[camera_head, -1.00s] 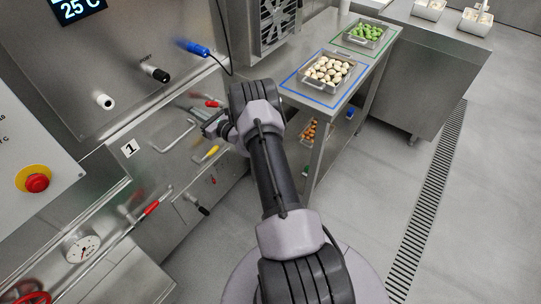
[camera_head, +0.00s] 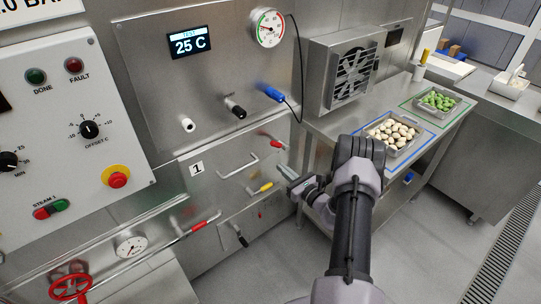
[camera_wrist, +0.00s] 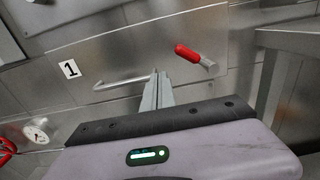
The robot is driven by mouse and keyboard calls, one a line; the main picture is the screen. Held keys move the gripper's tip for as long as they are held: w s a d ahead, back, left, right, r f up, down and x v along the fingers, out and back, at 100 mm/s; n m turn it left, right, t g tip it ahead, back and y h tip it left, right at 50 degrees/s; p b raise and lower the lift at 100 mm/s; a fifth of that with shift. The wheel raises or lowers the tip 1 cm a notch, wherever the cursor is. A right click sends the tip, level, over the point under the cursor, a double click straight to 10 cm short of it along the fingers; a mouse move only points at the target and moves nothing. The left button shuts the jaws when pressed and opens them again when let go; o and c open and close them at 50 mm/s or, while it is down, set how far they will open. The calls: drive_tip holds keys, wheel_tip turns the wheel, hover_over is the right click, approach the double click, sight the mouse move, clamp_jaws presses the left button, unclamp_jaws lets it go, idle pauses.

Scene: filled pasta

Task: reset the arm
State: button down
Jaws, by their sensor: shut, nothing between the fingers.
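My gripper (camera_head: 290,183) is in front of the steel machine's lower front, close to the drawer door marked 1. Its fingers are together and empty. In the wrist view my gripper (camera_wrist: 158,88) points toward the same door, with its shut fingertips overlapping the right end of the bar handle (camera_wrist: 122,82) in the picture. I cannot tell whether they touch. A red-gripped lever (camera_wrist: 196,57) is just right of the fingers, apart from them. The arm stretches from the bottom of the head view up to the machine.
A steel table on the right holds a tray of pale filled pasta (camera_head: 393,133) in a blue outline and a tray of green pasta (camera_head: 438,101) in a green outline. A control panel (camera_head: 75,130) and red valve wheel (camera_head: 70,288) are at left. The floor at right is clear.

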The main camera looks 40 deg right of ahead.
drive_tip(key=w+a+r+n+g+y, duration=0.35)
drive_tip(key=a+r+n+y, duration=0.5)
drive_tip(key=a+r, duration=0.6)
drive_tip(key=s+a+r+n+g+y, duration=0.1)
drive_tip(key=s+a+r+n+g, duration=0.25)
drive_tip(key=a, duration=0.45)
drive_tip(key=s+a+r+n+g+y, duration=0.1)
drive_tip(key=s+a+r+n+g, duration=0.3)
drive_tip(key=a, duration=0.4)
drive_tip(key=s+a+r+n+g+h, duration=0.4)
drive_tip(key=s+a+n, duration=0.4)
drive_tip(key=s, duration=0.5)
drive_tip(key=s+d+r+n+t+h, duration=0.1)
drive_tip(key=s+n+h, duration=0.1)
drive_tip(key=s, duration=0.3)
drive_tip(key=s+d+r+n+t+h, duration=0.1)
drive_tip(key=s+d+n+h, duration=0.1)
drive_tip(key=s+n, duration=0.3)
drive_tip(key=shift+s+r+t+h, duration=0.25)
drive_tip(key=shift+s+t+h, duration=0.15)
drive_tip(key=shift+s+h, duration=0.25)
